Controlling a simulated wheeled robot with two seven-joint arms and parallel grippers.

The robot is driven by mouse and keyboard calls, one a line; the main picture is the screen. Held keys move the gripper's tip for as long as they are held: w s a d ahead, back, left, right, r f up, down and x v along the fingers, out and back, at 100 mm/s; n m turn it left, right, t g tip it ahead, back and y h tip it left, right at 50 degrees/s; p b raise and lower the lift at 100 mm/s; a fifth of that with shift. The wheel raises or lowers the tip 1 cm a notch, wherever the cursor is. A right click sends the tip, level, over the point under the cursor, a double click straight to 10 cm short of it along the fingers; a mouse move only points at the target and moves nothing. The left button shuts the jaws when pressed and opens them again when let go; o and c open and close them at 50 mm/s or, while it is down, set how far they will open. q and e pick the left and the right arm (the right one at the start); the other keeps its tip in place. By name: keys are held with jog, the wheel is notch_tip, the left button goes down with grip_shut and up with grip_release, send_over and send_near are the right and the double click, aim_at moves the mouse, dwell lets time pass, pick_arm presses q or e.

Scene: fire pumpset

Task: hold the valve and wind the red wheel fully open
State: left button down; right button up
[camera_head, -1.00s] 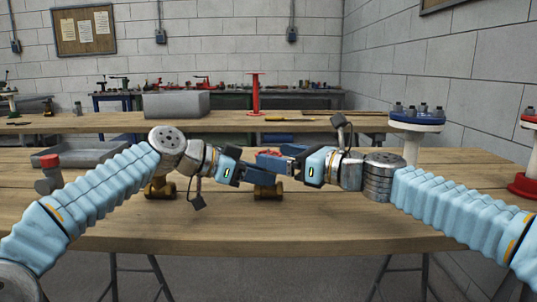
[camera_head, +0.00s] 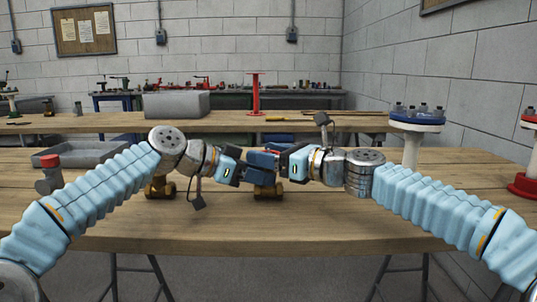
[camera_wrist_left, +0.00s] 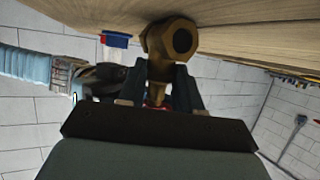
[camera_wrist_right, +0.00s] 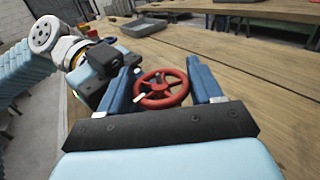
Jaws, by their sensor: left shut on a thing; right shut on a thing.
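The brass valve (camera_head: 265,191) is upright at the middle of the near table, partly hidden by my grippers. My left gripper (camera_head: 247,172) is shut on the valve; its left wrist view shows the fingers on either side of the brass body (camera_wrist_left: 172,42). The red wheel (camera_wrist_right: 163,89) shows fully in the right wrist view, between the fingers of my right gripper (camera_wrist_right: 163,78), which is shut on it. In the head view the wheel is mostly hidden behind the dark blue fingers.
Another brass fitting (camera_head: 158,188) stands under my left arm. A grey tray (camera_head: 70,157) and a red-capped grey piece (camera_head: 48,174) lie at the left. A blue-topped white stand (camera_head: 416,125) and a red-based piece (camera_head: 526,186) are at the right.

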jog(key=shift+w+g, duration=0.1)
jog(key=shift+g, duration=0.2)
jog(key=n+g+y, duration=0.2)
jog(key=n+g, duration=0.1)
jog(key=g, duration=0.1)
jog(key=shift+c, duration=0.2)
jog(key=shift+r+n+g+y, duration=0.1)
jog(key=shift+n+g+y, duration=0.4)
jog(key=shift+n+g, duration=1.2)
jog(key=shift+g, duration=0.6)
jog(key=o, duration=1.1)
jog(key=shift+c, duration=0.2)
